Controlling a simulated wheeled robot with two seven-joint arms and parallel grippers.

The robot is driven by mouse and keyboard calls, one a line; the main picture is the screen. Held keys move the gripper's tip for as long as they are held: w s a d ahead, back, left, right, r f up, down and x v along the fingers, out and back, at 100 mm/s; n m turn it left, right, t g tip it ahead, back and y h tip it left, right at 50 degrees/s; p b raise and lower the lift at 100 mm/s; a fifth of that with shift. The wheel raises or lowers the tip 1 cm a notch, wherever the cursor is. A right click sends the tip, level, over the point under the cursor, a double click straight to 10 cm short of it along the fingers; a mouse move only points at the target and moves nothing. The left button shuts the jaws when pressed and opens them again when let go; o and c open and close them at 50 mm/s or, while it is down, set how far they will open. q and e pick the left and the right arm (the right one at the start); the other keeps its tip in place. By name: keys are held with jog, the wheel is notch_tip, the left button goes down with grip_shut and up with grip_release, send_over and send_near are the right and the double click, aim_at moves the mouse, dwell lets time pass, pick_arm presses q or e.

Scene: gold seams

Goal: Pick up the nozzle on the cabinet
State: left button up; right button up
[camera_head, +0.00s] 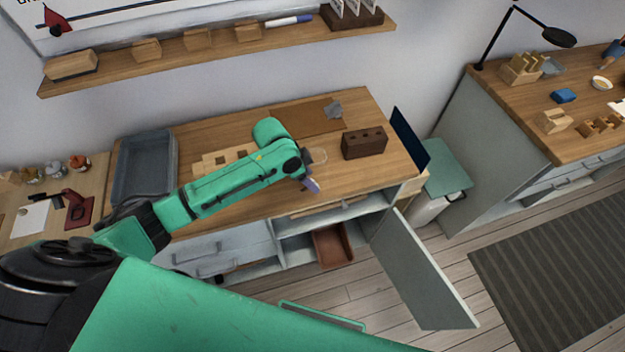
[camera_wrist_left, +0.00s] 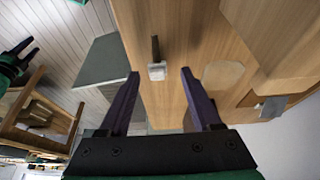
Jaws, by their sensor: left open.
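My left gripper (camera_head: 311,184) is open above the front part of the wooden cabinet top (camera_head: 240,196). Its two dark fingers show in the left wrist view (camera_wrist_left: 160,74). A small piece with a pale square end and a dark stem (camera_wrist_left: 157,70) appears between the fingertips, on the wooden top; it looks like the nozzle. Nothing is held. In the head view I cannot make this piece out near the gripper. What looks like my right gripper (camera_wrist_left: 30,53) is at the left edge of the left wrist view, with its fingers apart.
A dark slotted block (camera_head: 364,143) and a grey metal piece (camera_head: 333,109) are on the cabinet top. A grey tray (camera_head: 143,168) stands at its left. An open cabinet door (camera_head: 420,270) juts out at the front right. A shelf (camera_head: 220,47) runs above.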

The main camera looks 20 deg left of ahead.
pick_arm(q)
jog(key=shift+w+d+f, duration=0.1)
jog(key=shift+d+f, duration=0.2)
jog(key=shift+f, duration=0.45)
jog(key=shift+c, duration=0.3)
grip_shut()
pick_arm(e)
jog(key=shift+s+a+r, duration=0.1)
jog(key=shift+s+r, duration=0.05)
jog(key=shift+s, duration=0.2)
pick_arm(q)
jog(key=shift+r, duration=0.1)
